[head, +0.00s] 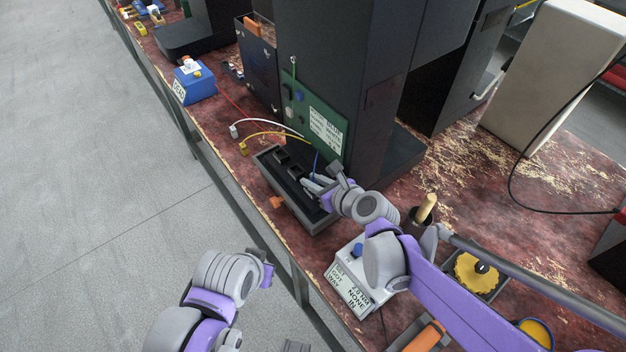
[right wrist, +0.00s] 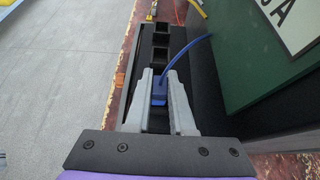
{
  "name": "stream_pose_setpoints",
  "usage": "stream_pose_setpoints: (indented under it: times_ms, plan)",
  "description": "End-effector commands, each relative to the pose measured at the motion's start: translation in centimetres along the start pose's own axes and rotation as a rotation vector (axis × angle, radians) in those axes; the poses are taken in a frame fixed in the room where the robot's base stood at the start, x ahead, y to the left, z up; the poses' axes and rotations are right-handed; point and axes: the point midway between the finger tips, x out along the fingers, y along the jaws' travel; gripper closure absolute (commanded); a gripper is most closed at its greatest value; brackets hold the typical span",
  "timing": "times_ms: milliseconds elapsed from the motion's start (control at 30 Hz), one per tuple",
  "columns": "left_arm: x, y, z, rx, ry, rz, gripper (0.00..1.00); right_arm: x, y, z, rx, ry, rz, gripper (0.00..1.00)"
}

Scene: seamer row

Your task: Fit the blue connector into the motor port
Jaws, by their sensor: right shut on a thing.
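My right gripper (head: 318,186) is over the long dark tray (head: 287,209) in the head view. In the right wrist view its fingers (right wrist: 159,95) are shut on the blue connector (right wrist: 158,92), whose blue cable (right wrist: 187,48) curves off toward the green board. Black square port housings (right wrist: 161,39) stand in a row in the tray ahead of the connector; they also show in the head view (head: 281,157). The connector's lower end is hidden, so I cannot tell whether it touches a port. My left gripper (head: 268,271) is beside the bench, and its fingers are unclear.
The green board (head: 315,119) stands upright right behind the tray. A white plug (head: 234,131) and a yellow plug (head: 244,149) on cables lie at the tray's far end. A lettered grey box (head: 358,289) is near the right arm. The floor at left is clear.

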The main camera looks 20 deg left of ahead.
Motion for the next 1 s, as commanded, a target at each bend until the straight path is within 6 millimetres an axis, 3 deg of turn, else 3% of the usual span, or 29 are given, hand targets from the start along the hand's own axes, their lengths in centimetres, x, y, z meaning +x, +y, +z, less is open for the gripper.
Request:
stream_pose_setpoints:
  times_ms: [67,100,267,667,1000]
  plan:
    - [0.3,0.0,0.2,0.000,-0.001,0.000,1.00,0.2,0.0,-0.3,0.000,0.000,0.000,1.00]
    - [0.3,0.0,0.2,0.000,-0.001,0.000,1.00,0.2,0.0,-0.3,0.000,0.000,0.000,0.75]
    - [0.2,0.0,0.1,0.000,-0.001,0.000,1.00,0.1,0.0,-0.2,0.000,0.000,0.000,0.49]
    - [-0.1,0.0,-0.1,0.000,0.000,0.000,1.00,-0.5,0.0,0.1,0.000,0.000,-0.001,0.49]
    - [-0.6,0.0,-0.4,0.000,0.002,0.000,1.00,-7.0,-0.1,0.1,0.002,0.001,-0.003,0.49]
